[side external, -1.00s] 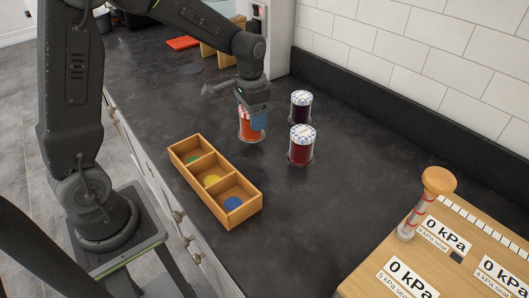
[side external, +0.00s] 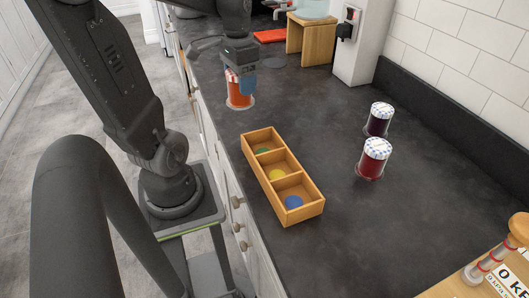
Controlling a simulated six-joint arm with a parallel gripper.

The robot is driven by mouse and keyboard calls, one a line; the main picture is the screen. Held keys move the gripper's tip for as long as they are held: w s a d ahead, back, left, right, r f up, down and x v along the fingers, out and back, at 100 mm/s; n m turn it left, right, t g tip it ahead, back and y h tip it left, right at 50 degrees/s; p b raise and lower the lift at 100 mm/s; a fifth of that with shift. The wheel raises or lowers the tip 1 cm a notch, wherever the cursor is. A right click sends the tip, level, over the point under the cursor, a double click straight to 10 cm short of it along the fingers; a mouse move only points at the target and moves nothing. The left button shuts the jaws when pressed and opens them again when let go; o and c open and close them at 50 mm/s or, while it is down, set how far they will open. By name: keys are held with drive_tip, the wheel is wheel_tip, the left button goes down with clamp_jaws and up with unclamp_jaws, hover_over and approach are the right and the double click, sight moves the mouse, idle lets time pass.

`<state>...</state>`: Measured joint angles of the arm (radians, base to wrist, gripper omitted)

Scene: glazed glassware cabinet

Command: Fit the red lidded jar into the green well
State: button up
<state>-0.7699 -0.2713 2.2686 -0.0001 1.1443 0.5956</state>
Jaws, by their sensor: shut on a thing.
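My gripper (side external: 240,82) is shut on the top of an orange-red jar (side external: 239,98), hiding most of its lid. The jar is upright, beyond the far end of a wooden box; I cannot tell whether its base touches the counter. The box (side external: 312,208) has three compartments in a row: the green well (side external: 262,150) at the far end, the yellow well (side external: 277,174) in the middle and the blue well (side external: 294,202) nearest. All three look empty. A darker red jar (side external: 371,166) with a checked lid stands to the right of the box.
A dark purple jar (side external: 377,126) with a checked lid stands just behind the darker red one. A white cabinet unit (side external: 365,40), a wooden stand (side external: 308,40) and a red board (side external: 270,36) are at the back. A wooden-handled device (side external: 490,260) stands front right. The middle counter is clear.

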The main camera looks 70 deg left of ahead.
drive_tip(key=s, duration=0.5)
drive_tip(key=shift+n, duration=0.3)
drive_tip(key=shift+w+d+f, duration=1.3)
drive_tip(key=shift+d+f, duration=0.15)
drive_tip(key=shift+f, duration=0.25)
drive_tip(key=shift+w+d+f, duration=1.3)
drive_tip(key=shift+d+f, duration=0.15)
drive_tip(key=shift+f, duration=0.25)
drive_tip(key=shift+w+d+f, duration=1.3)
drive_tip(key=shift+d+f, duration=0.15)
drive_tip(key=shift+f, duration=0.25)
drive_tip(key=shift+f, duration=0.25)
